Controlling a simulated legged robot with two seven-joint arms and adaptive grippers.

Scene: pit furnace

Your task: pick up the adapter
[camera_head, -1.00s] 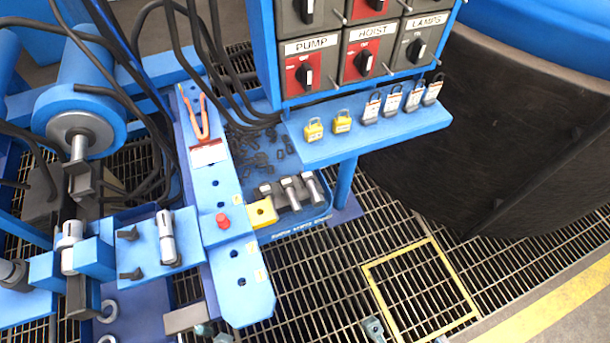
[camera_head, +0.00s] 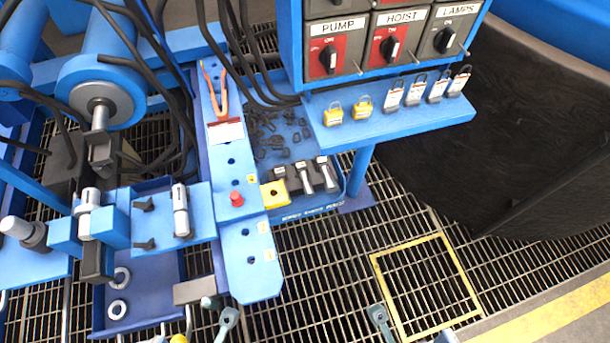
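No piece is clearly marked as the adapter, so I cannot tell which it is. Several silver cylindrical fittings (camera_head: 328,177) stand in a dark holder in the blue tray, beside a yellow block (camera_head: 273,194). My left gripper (camera_head: 197,329) seems to show only as grey fingertips at the bottom edge, spread apart and empty. My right gripper (camera_head: 413,327) shows likewise at the bottom, fingertips apart over the grating. Both are below and apart from the fittings; their bodies are out of frame.
A switch panel (camera_head: 358,27) stands above a blue shelf (camera_head: 405,118) holding padlocks (camera_head: 362,108). Black cables hang at upper left. A red button (camera_head: 237,199) and red-handled pliers (camera_head: 215,90) are on the blue rail. A dark drum (camera_head: 500,140) fills the right. Open grating lies in front.

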